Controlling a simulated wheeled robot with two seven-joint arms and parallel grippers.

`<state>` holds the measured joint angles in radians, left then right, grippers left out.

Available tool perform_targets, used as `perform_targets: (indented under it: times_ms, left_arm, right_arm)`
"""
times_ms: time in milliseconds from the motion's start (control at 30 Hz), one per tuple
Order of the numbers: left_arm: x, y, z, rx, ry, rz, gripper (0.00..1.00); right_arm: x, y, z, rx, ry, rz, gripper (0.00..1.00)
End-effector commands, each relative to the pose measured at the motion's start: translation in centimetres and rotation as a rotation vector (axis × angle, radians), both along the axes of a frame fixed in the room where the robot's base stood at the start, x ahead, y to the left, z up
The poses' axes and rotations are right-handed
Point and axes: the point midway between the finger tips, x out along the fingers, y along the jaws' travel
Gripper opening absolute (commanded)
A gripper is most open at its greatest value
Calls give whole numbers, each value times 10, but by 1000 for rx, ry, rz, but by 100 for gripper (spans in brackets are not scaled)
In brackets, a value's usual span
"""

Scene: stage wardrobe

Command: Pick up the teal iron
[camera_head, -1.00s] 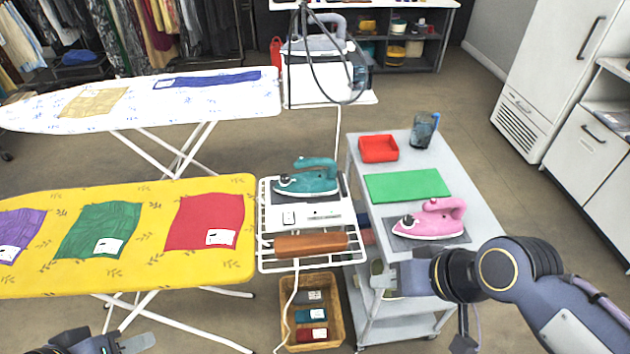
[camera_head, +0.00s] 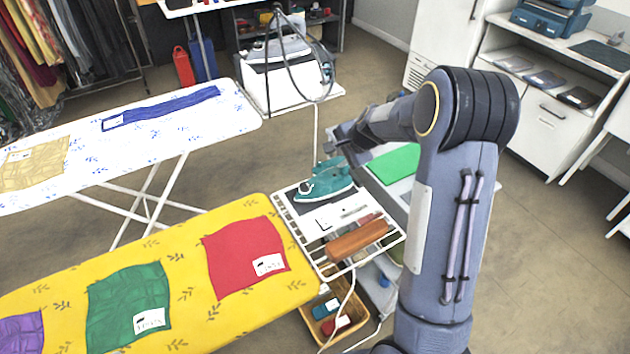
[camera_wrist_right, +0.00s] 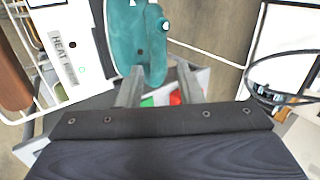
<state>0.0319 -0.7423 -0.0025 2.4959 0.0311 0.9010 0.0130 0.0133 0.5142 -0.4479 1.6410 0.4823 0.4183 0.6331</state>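The teal iron (camera_head: 326,184) sits on the white stand (camera_head: 335,214) beside the yellow ironing board. My right gripper (camera_head: 340,146) reaches over from the right and hovers just above and behind the iron. In the right wrist view, the two fingers of this gripper (camera_wrist_right: 160,78) are apart, with the end of the teal iron (camera_wrist_right: 138,42) at or just beyond the gap between their tips. I cannot tell whether they touch it. My left gripper is out of view.
A brown roll (camera_head: 357,238) lies on the stand's wire shelf. The yellow board (camera_head: 190,275) is close at left, the white patterned board (camera_head: 100,150) behind it. A green mat (camera_head: 397,162) shows on the cart, mostly hidden by my right arm. A basket (camera_head: 322,325) sits below.

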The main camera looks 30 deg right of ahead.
Motion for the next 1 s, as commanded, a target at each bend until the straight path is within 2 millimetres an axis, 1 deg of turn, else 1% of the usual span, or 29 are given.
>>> perform_targets:
  times_ms: [100, 367, 600, 667, 800, 967, 1000]
  left_arm:
    - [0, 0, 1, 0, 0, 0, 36]
    - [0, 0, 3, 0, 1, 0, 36]
    - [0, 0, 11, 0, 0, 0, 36]
    - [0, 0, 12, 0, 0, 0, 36]
    - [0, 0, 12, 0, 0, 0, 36]
    - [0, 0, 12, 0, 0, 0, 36]
    - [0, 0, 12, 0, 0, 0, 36]
  right_arm:
    - [9, -6, -10, -7, 4, -31, 33]
    - [24, -5, -35, -6, 6, -32, 33]
    - [41, -7, -65, -5, 7, -30, 33]
    - [45, -6, -70, -5, 7, -29, 33]
    - [49, -6, -75, -6, 4, -30, 33]
    - [49, -6, -75, -6, 4, -30, 33]
    - [49, -6, -75, -5, 5, -29, 31]
